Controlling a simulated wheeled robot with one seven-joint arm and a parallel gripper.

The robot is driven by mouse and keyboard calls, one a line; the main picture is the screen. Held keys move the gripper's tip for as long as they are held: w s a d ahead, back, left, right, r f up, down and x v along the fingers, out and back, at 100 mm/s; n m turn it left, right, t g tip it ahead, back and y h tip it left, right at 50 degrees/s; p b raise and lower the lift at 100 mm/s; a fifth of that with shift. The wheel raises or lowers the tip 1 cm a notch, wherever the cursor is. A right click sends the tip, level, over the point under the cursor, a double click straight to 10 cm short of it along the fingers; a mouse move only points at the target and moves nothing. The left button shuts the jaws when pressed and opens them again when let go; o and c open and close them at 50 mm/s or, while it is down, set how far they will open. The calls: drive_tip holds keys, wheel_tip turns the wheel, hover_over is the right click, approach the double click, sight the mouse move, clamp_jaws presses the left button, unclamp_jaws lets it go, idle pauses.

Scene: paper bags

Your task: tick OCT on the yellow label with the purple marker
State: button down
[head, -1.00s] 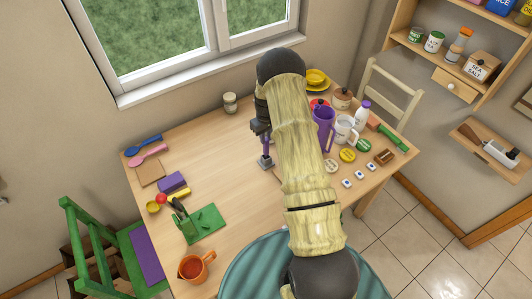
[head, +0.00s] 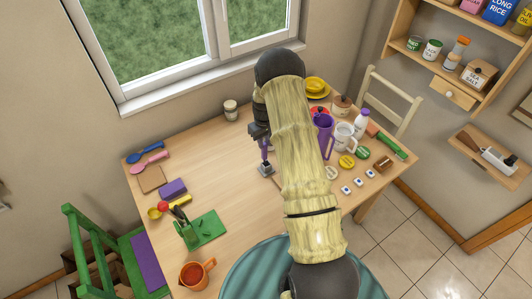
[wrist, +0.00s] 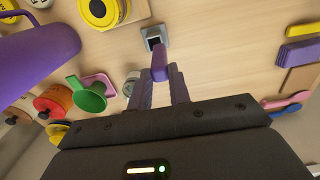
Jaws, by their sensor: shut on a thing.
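My gripper (head: 263,137) is shut on the purple marker (head: 265,151), which points down. In the wrist view the fingers (wrist: 161,77) close on the marker (wrist: 159,60). A small square grey holder (head: 265,169) stands on the table just below the marker; it also shows in the wrist view (wrist: 153,37). I cannot tell whether the marker's lower end is still inside it. I cannot read OCT. My arm hides part of the table.
A purple pitcher (head: 324,138) and a white mug (head: 344,134) stand to the right, near several round tins. A green block with a handle (head: 201,230), a purple sponge (head: 173,188) and an orange mug (head: 196,273) are left. The table between sponge and holder is clear.

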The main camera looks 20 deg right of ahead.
drive_tip(key=s+a+m+p, duration=0.2)
drive_tip(key=s+a, duration=0.9)
drive_tip(key=shift+s+a+r+p, duration=0.2)
drive_tip(key=shift+s+r+p, duration=0.15)
drive_tip(key=shift+s+r, duration=0.05)
